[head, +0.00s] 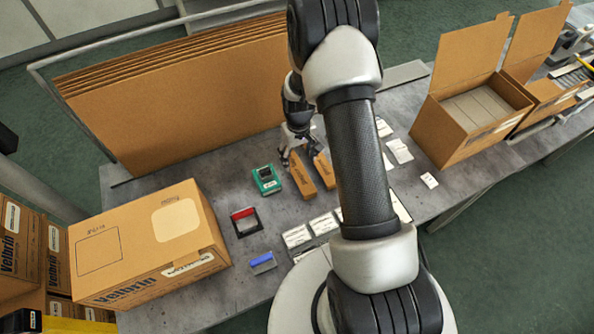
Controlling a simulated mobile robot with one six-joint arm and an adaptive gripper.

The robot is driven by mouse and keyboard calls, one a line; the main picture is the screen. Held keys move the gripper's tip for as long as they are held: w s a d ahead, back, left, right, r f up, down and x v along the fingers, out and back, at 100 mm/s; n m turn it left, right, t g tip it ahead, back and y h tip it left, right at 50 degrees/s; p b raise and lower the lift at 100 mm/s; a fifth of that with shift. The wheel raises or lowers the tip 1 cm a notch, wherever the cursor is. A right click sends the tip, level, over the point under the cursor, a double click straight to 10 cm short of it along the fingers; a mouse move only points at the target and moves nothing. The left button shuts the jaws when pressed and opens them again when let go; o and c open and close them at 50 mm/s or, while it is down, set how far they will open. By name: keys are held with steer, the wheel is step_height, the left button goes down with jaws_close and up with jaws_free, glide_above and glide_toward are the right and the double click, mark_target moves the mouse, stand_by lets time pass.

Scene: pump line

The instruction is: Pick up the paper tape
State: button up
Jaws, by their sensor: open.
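My gripper (297,152) is open, low over the far side of the grey worktable (205,180), its fingers pointing down. Two brown, block-like items stand just in front of it: a left one (302,176) and a right one (325,172) that is partly hidden behind my arm. They may be the paper tape, but I cannot tell for certain. The gripper appears empty. Whether its fingertips touch or straddle a brown item cannot be made out.
A green device (266,180) lies left of the brown items. A red-and-black item (245,221), a blue item (263,262) and white cards (297,236) lie nearer. A closed carton (145,245), leaning cardboard sheets (185,105) and an open carton (470,115) flank the area.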

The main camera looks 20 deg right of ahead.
mark_target(297, 169)
step_height(297, 169, down, 6)
steer(key=shift+w+a+f+b, duration=0.15)
steer(key=shift+f+b, duration=0.05)
steer(key=shift+b, duration=0.45)
steer(key=c, duration=0.8)
